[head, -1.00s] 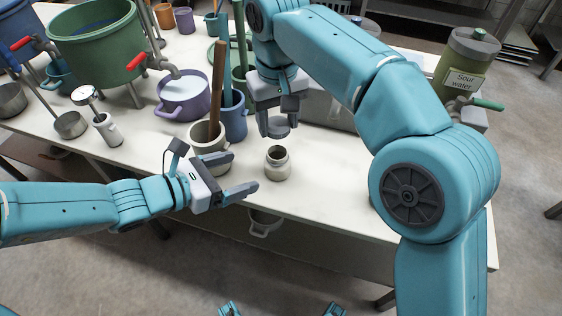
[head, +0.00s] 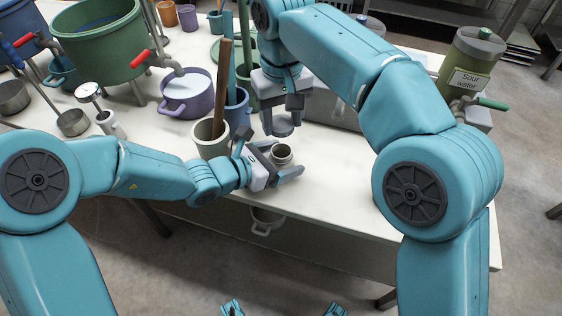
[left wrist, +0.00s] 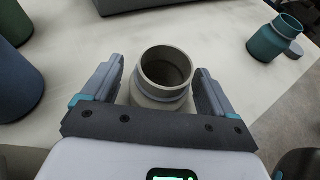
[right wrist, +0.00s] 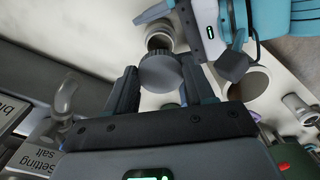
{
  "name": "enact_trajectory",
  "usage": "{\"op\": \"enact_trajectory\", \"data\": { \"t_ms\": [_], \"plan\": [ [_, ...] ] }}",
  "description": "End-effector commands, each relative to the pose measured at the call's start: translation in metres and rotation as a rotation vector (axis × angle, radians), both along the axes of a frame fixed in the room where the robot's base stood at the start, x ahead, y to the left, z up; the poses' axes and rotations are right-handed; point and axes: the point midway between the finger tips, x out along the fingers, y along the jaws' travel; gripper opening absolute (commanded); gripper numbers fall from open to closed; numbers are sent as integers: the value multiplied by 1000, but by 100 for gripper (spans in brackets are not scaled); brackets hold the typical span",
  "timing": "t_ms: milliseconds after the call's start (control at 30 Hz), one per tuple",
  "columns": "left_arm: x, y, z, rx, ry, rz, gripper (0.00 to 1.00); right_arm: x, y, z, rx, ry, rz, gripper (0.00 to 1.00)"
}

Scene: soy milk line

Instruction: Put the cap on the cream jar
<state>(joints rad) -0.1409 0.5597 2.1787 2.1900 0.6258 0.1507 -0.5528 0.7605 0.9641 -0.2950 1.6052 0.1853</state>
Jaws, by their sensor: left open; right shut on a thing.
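The cream jar (head: 282,153), pale and open-mouthed, stands upright on the white table. My left gripper (head: 279,163) is open with its fingers on either side of it. In the left wrist view the open jar (left wrist: 167,73) sits between the two fingers, with a gap visible at the left finger. My right gripper (head: 281,114) is shut on the round grey cap (head: 282,127), held above and slightly behind the jar. In the right wrist view the cap (right wrist: 161,73) is between the fingertips, with the jar (right wrist: 160,41) partly hidden beyond it.
A cream pot (head: 209,142) with a wooden handle stands just left of the jar, near my left gripper. A blue pot (head: 238,118) and a purple pot (head: 187,95) stand behind it. A teal jar (left wrist: 270,42) shows in the left wrist view. The table's front edge is close.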

Motion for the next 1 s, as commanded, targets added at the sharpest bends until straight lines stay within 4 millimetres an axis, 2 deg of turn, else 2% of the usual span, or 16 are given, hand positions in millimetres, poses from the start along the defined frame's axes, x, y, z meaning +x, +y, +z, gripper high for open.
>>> {"op": "enact_trajectory", "data": {
  "t_ms": [200,367,400,433,467,567,833,1000],
  "plan": [
    [0,0,0,0,0,0,87,0,0,0,0,0,0,26],
    [0,1,0,0,0,0,35,0,0,0,0,0,0,26],
    [0,1,0,0,0,0,22,0,0,0,0,0,0,26],
    [0,1,0,0,0,0,12,0,0,0,0,0,0,26],
    [0,1,0,0,0,0,7,0,0,0,0,0,0,26],
    [0,0,0,0,0,0,7,0,0,-5,0,1,0,26],
    [0,1,0,-1,-1,0,7,-1,-1,-43,-2,2,0,26],
    [0,1,0,-1,-1,0,7,-1,0,-50,-1,0,-1,26]
  ]
}}
